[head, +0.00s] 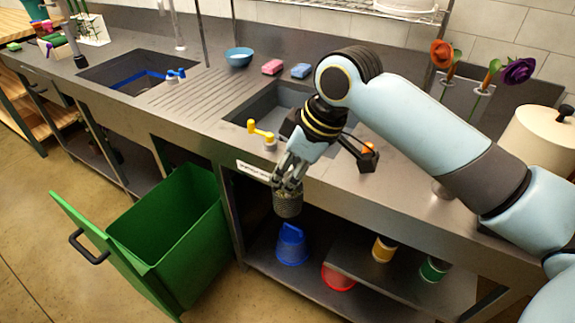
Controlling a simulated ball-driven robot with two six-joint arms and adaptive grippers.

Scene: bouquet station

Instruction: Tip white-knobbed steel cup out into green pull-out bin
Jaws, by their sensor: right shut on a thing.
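My right gripper (287,184) reaches down over the counter's front edge and is shut on a small grey steel cup (288,204). The cup hangs below the fingers in front of the open shelf space. I cannot make out its white knob or its contents. The green pull-out bin (182,225) is pulled out to the left of the cup, with its open top facing up. A black handle (88,247) is on its front panel. The cup is to the right of the bin's opening, not above it. My left gripper is not in view.
The counter front (215,150) runs beside the cup. Below are a blue bucket (292,245), a red tub (338,277) and two cans (383,248). A yellow-handled tap (261,133) stands at the near sink (262,105). Flowers (518,70) stand at the right.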

